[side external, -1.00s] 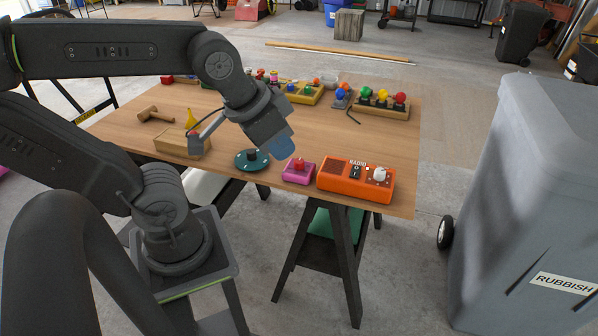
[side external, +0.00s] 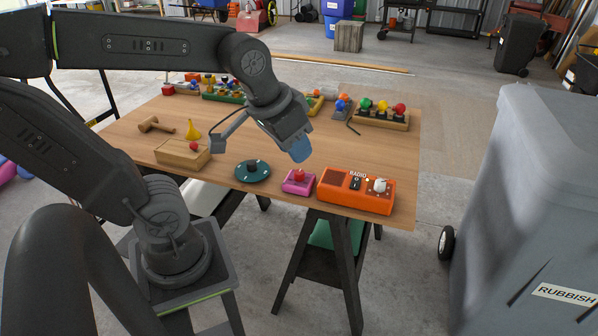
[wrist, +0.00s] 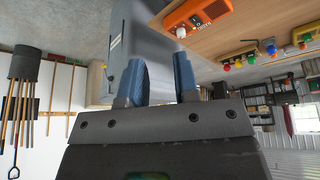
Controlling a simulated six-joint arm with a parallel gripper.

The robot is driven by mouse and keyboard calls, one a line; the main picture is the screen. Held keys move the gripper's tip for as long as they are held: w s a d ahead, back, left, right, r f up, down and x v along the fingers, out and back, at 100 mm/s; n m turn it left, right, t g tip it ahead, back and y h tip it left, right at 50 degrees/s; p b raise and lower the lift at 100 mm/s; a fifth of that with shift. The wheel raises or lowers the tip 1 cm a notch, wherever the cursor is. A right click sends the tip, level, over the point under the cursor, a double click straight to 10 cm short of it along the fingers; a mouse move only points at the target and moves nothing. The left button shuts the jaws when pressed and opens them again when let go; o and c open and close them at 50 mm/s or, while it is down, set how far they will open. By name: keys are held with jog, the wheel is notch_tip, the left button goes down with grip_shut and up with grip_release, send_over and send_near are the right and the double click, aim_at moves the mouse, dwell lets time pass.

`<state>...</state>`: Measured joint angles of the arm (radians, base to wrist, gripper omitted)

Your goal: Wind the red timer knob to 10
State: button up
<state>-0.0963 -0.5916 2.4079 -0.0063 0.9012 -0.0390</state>
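The red knob (side external: 299,175) sits on top of a small pink box (side external: 298,188) near the front edge of the table, left of the orange radio. I take this box to be the timer; its markings are too small to read. My gripper (side external: 301,150) is above and behind the knob in the picture, apart from it, with blue fingertips tilted down to the right. In the wrist view my gripper (wrist: 161,72) has its two blue fingers spread with nothing between them. The pink box and red knob are not seen in the wrist view.
The orange radio (side external: 355,191) stands right of the pink box, and a dark green disc (side external: 252,171) left of it. A wooden box with a red ball (side external: 182,153) lies farther left. Coloured knobs on a block (side external: 381,118) stand behind. A grey rubbish bin (side external: 530,200) is off the table's right.

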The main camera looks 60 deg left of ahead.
jog(key=shift+o, duration=1.4)
jog(key=w+a+f+n+g, duration=0.1)
jog(key=w+a+n, duration=0.1)
jog(key=w+a, duration=0.3)
jog(key=shift+w+f+n, duration=0.15)
jog(key=shift+n, duration=0.15)
jog(key=shift+o, duration=1.2)
jog(key=w+a+f+n+g, duration=0.1)
jog(key=w+a+f+n, duration=0.1)
jog(key=w+a, duration=0.2)
jog(key=shift+a+f+n+g, duration=0.3)
jog(key=shift+a+f, duration=0.05)
jog(key=shift+a, duration=0.85)
jog(key=n+g, duration=0.2)
jog(key=n, duration=0.2)
send_near(299, 172)
jog(key=shift+h, duration=0.3)
notch_tip(299, 172, down, 10)
jog(key=shift+w+a+r, duration=0.1)
jog(key=shift+r, duration=0.05)
jog(key=c, duration=0.9)
